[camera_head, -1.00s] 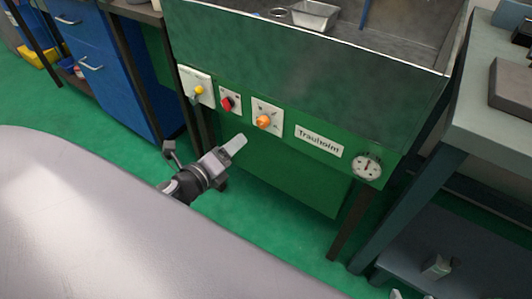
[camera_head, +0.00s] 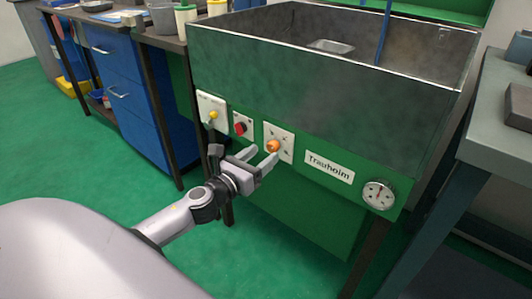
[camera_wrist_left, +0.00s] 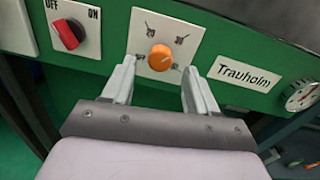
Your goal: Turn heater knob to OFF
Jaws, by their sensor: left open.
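An orange round knob (camera_head: 273,146) sits on a white plate with small symbols around it, on the green front of the Trauholm unit. It also shows in the left wrist view (camera_wrist_left: 160,58), framed between my fingers. My left gripper (camera_head: 259,157) is open and empty, its fingertips close in front of the orange knob; I cannot tell whether they touch it. A red knob (camera_head: 241,128) is on the plate to the left; the left wrist view shows OFF and ON marked above this red knob (camera_wrist_left: 69,34). My right gripper is not in view.
A yellow knob (camera_head: 212,115) with a dark lever is further left. A Trauholm label (camera_head: 330,167) and a round gauge (camera_head: 379,194) are to the right. A blue drawer cabinet (camera_head: 125,90) stands left; a grey table (camera_head: 490,125) stands right.

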